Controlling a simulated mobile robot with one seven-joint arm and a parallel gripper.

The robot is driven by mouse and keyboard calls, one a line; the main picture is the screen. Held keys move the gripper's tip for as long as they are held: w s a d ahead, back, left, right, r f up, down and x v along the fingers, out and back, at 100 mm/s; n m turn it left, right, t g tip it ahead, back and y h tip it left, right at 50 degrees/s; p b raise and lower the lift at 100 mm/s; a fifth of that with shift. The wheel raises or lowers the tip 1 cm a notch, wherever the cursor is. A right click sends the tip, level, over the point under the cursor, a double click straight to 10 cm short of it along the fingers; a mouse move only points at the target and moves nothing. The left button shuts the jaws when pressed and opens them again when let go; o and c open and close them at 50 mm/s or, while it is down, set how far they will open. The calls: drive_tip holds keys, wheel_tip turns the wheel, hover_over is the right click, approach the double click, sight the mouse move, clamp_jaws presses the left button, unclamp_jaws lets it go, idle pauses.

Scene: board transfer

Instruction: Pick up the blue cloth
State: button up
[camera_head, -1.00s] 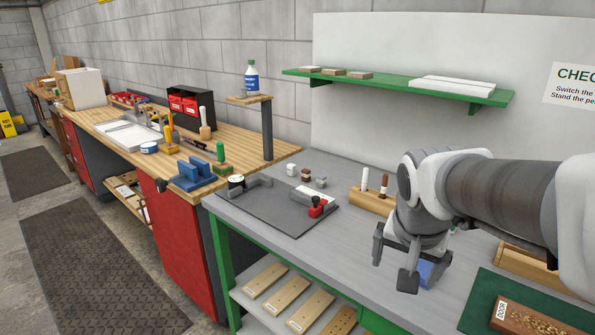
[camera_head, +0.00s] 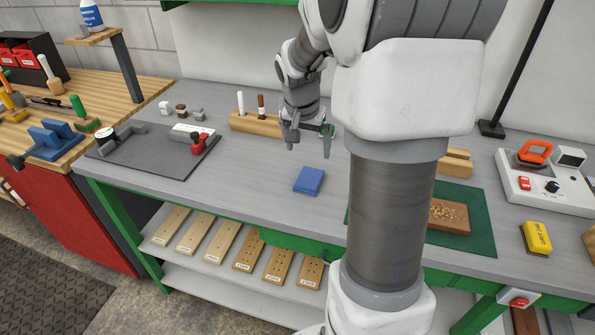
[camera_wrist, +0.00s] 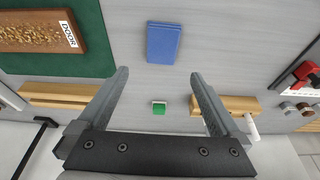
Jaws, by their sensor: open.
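The blue cloth (camera_head: 309,181) is a folded rectangle lying flat on the grey bench top. My gripper (camera_head: 308,143) is open and empty, behind and above the cloth in the head view, apart from it. In the wrist view the cloth (camera_wrist: 163,43) shows whole, just beyond and between my two fingertips (camera_wrist: 158,76). Nothing hides the cloth in either view.
A wooden block with pens (camera_head: 258,124) stands behind my gripper. A small green item (camera_wrist: 159,108) is between the fingers in the wrist view. A green mat (camera_head: 482,222) with a brown board lies right. A dark grey plate (camera_head: 150,160) lies left.

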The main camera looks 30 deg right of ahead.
hover_over(309, 178)
drive_tip(key=s, duration=0.1)
drive_tip(key=f, duration=0.7)
drive_tip(key=shift+a+b, duration=0.3)
drive_tip(key=shift+a, duration=0.1)
drive_tip(key=shift+a+x, duration=0.15)
drive_tip(key=shift+x, duration=1.2)
drive_tip(key=shift+a+x, duration=0.15)
drive_tip(key=shift+x, duration=1.2)
drive_tip(key=shift+f+b, duration=0.2)
drive_tip(key=shift+b, duration=0.35)
drive_tip(key=c, duration=1.2)
drive_tip(key=shift+o, duration=0.2)
drive_tip(key=shift+r, duration=0.1)
drive_tip(key=shift+r+p, duration=0.4)
drive_tip(key=shift+r, duration=0.1)
wheel_tip(309, 178, up, 3)
drive_tip(key=shift+r, duration=0.15)
drive_tip(key=s+d+r+p, duration=0.1)
drive_tip(key=s+d+r, duration=0.6)
drive_tip(key=s, duration=0.1)
drive_tip(key=shift+s+d+p, duration=0.35)
drive_tip(key=shift+s, duration=0.05)
